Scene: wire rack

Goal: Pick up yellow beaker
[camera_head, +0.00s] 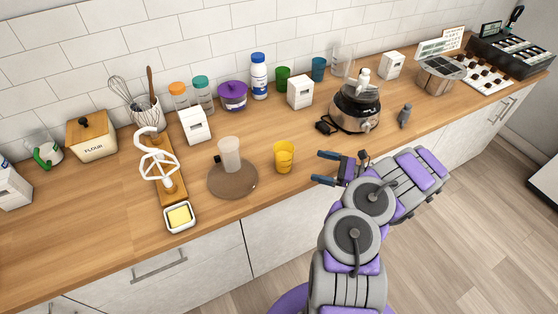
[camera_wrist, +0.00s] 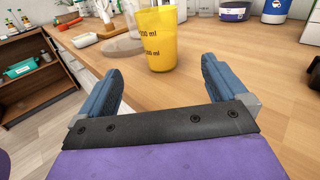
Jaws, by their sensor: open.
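The yellow beaker (camera_head: 284,157) stands upright on the wooden counter, near its front edge, right of a round brown board. In the wrist view the yellow beaker (camera_wrist: 156,40) is ahead of my gripper and slightly left of the middle, with black volume marks on its side. My gripper (camera_head: 322,167) is to the right of the beaker in the head view, close to counter height. Its two blue fingers are spread apart with nothing between them. In the wrist view my gripper (camera_wrist: 163,82) points toward the beaker, which is beyond the fingertips and not touched.
The round brown board (camera_head: 233,186) with a clear beaker (camera_head: 229,154) on it stands left of the yellow beaker. A white box (camera_head: 300,92) and a blender base (camera_head: 356,108) stand behind. The counter between gripper and beaker is clear.

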